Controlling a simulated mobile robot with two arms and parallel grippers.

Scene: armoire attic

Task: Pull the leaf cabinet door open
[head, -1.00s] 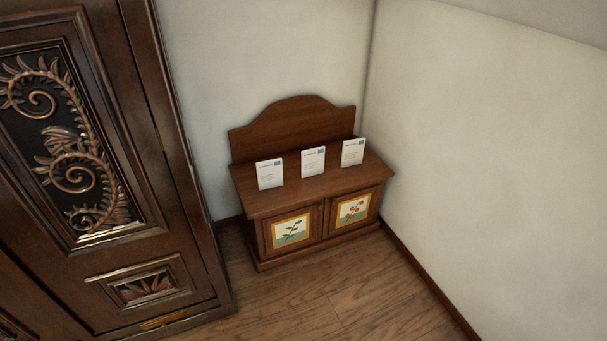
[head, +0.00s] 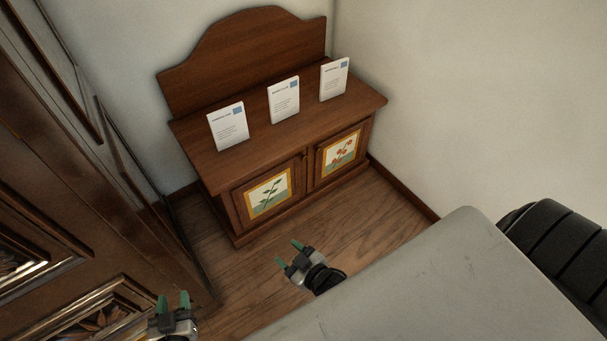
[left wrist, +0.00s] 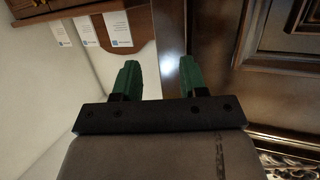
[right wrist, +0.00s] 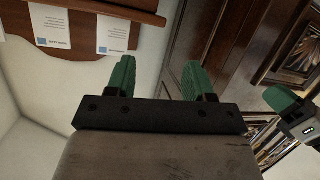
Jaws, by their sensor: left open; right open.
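The small wooden cabinet stands against the far wall in the head view. Its left door bears the green leaf picture (head: 268,193) and is shut. The door beside it bears the red berry picture (head: 341,151) and is also shut. My left gripper (head: 173,300) is open and empty in front of the large armoire, apart from the cabinet. My right gripper (head: 288,252) is open and empty over the floor, below and in front of the leaf door and not touching it. In both wrist views the green fingers are apart with nothing between them.
The dark carved armoire (head: 60,215) stands close on the left. Several white cards (head: 284,100) would be too many; three stand on the cabinet top (head: 250,140). Wooden floor (head: 375,205) lies free in front of the cabinet. A plain wall (head: 430,90) bounds the right.

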